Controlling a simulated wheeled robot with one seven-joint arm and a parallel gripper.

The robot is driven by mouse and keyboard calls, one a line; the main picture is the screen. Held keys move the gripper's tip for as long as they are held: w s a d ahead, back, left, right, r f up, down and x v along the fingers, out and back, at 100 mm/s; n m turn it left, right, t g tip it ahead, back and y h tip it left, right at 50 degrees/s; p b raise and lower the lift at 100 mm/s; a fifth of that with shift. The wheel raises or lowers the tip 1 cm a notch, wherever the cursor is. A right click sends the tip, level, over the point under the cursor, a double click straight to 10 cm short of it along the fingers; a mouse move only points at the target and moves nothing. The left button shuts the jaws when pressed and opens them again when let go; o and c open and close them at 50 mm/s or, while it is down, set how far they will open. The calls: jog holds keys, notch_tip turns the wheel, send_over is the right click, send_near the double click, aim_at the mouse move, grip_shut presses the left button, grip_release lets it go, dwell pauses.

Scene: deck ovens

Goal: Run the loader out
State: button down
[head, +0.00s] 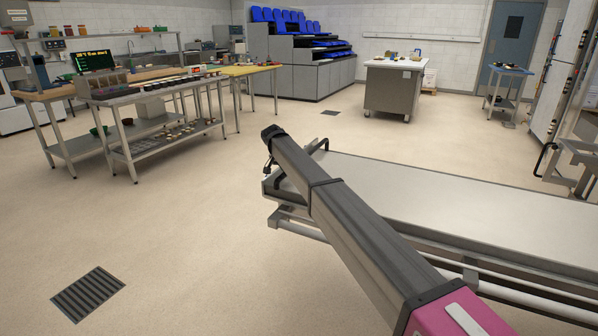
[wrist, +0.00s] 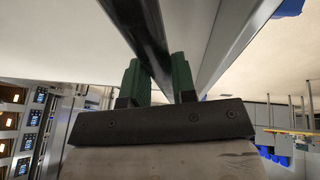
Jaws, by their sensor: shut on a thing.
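The loader (head: 480,195) is a long, pale, flat bed on a grey metal frame, reaching from the middle of the head view to the right edge. Black handle parts show at its near-left end. My gripper (head: 270,160) is at that end, mostly hidden behind my own arm. In the wrist view, the green fingers of my gripper (wrist: 158,78) are closed on both sides of a black handle bar (wrist: 143,28). A grey rail of the loader runs beside the bar there. The far right end of the loader is outside the head view.
A steel work table (head: 150,93) with shelves stands at the left. A rack with blue items (head: 285,20) and a grey wheeled cabinet (head: 393,88) stand at the back. A floor grate (head: 88,293) lies front left. The floor left of the loader is clear. Oven panels (wrist: 25,130) show in the wrist view.

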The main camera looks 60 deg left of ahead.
jog(key=shift+s+a, duration=0.35)
jog(key=shift+a, duration=0.25)
jog(key=shift+a, duration=0.1)
jog(key=c, duration=0.9)
grip_release()
jog(key=shift+s, duration=0.1)
jog(key=shift+r, duration=0.2)
jog(key=v, duration=1)
jog(key=shift+s+r, duration=0.1)
jog(key=shift+r, duration=0.1)
